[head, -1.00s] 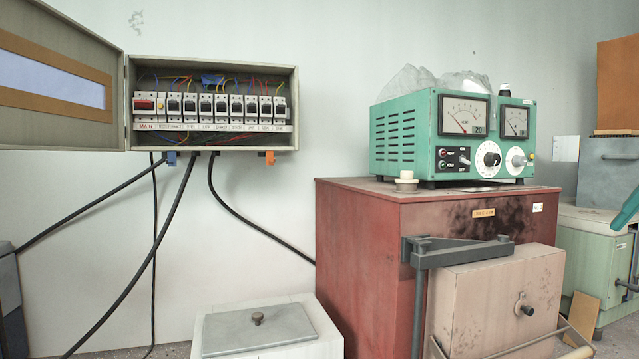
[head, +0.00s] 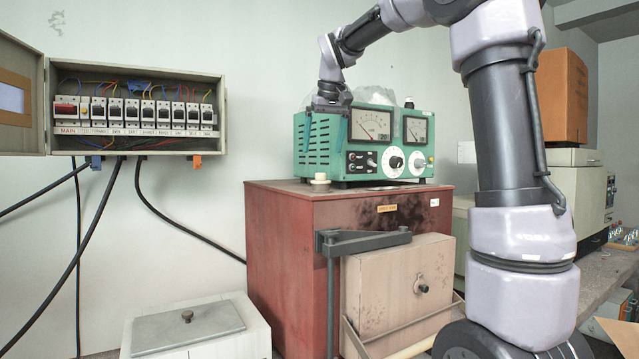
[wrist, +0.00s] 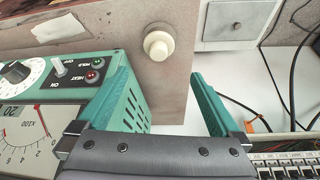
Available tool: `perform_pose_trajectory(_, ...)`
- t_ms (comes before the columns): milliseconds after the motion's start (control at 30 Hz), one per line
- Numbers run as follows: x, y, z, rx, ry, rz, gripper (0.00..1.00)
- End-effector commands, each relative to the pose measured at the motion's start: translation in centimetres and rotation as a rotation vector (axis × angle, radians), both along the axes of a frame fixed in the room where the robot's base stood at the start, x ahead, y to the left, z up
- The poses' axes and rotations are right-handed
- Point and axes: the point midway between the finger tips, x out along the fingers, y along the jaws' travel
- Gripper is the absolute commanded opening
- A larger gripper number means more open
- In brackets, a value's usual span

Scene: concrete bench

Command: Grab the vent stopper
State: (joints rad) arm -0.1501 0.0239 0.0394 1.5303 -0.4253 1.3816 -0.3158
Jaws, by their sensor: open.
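The vent stopper, a small cream-white round plug (head: 320,181), stands on the top of the red furnace (head: 285,232), near its left front edge. In the wrist view the stopper (wrist: 158,45) is seen from above, ahead of my fingers and roughly centred between them. My gripper (wrist: 160,72) is open, with two teal fingers apart and nothing between them. In the head view my gripper (head: 326,102) is at the left end of the green meter box (head: 345,165), above and behind the stopper.
The green meter box stands on the furnace right beside the stopper, with its dials and knobs facing front. An open breaker panel (head: 135,68) with hanging black cables is on the wall to the left. A low white box with a grey lid (head: 190,328) stands at lower left.

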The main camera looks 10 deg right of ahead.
Motion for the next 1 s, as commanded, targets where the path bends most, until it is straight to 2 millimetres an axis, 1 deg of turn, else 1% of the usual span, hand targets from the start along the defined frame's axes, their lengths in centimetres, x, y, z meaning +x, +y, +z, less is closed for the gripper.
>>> perform_pose_trajectory(33, 0.3, 0.0, -1.0, 0.000, 0.004, -0.001, 1.00)
perform_pose_trajectory(100, 0.7, 0.1, -2.0, -0.001, 0.004, 0.000, 1.00)
perform_pose_trajectory(200, 1.2, 0.1, -3.0, 0.000, 0.001, -0.001, 1.00)
perform_pose_trajectory(367, 1.5, 0.1, -4.0, 0.001, 0.001, -0.002, 1.00)
perform_pose_trajectory(500, 2.0, 0.2, -6.1, 0.001, 0.003, -0.001, 1.00)
perform_pose_trajectory(633, 2.7, 0.2, -7.7, 0.000, 0.001, -0.001, 1.00)
perform_pose_trajectory(767, 3.1, 0.3, -8.4, 0.001, -0.001, -0.001, 1.00)
perform_pose_trajectory(967, 3.1, 0.3, -8.4, 0.001, -0.001, -0.001, 1.00)
perform_pose_trajectory(1000, 3.1, 0.3, -8.4, 0.001, -0.001, -0.001, 0.89)
